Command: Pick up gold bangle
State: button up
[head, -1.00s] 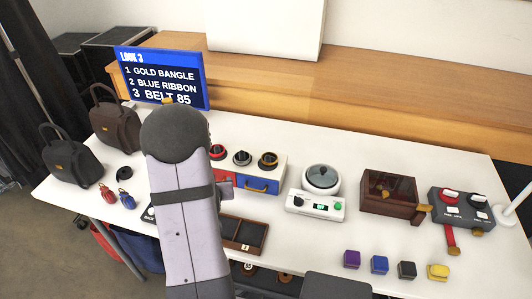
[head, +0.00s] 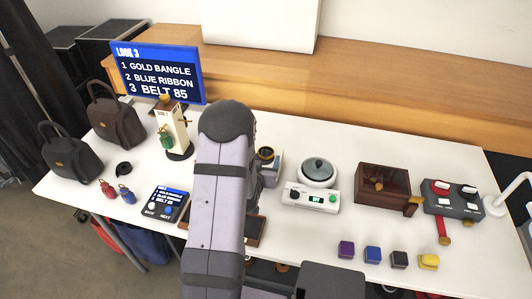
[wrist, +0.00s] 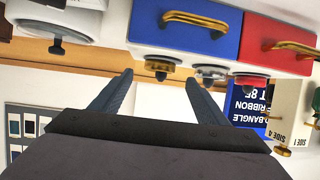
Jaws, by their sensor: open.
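A round gold-rimmed item (head: 267,153), which looks like the gold bangle, sits on a dark holder on top of the drawer box (head: 270,178). In the wrist view, which is upside down, the gold item (wrist: 161,66) shows over the blue drawer (wrist: 190,22), beside a silver one (wrist: 210,72) and a red one (wrist: 250,81). My gripper (wrist: 160,77) is open and empty, its fingers pointing toward the box. The gold item appears between the fingertips in that view, apparently beyond them. In the head view my arm hides the gripper and most of the box.
A cream stand (head: 172,127) with a green item is left of my arm. A brown box (head: 384,190) and several small coloured blocks (head: 372,254) lie to the right. A sign (head: 157,72) stands behind.

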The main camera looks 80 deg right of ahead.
aim_at(265, 154)
jog(key=shift+d+f+p, duration=0.1)
jog(key=shift+d+p, duration=0.3)
jog(key=shift+d, duration=0.15)
jog(key=shift+p+x, duration=0.6)
jog(key=shift+x, duration=1.45)
jog(key=shift+s+f, duration=0.1)
jog(key=c, duration=1.1)
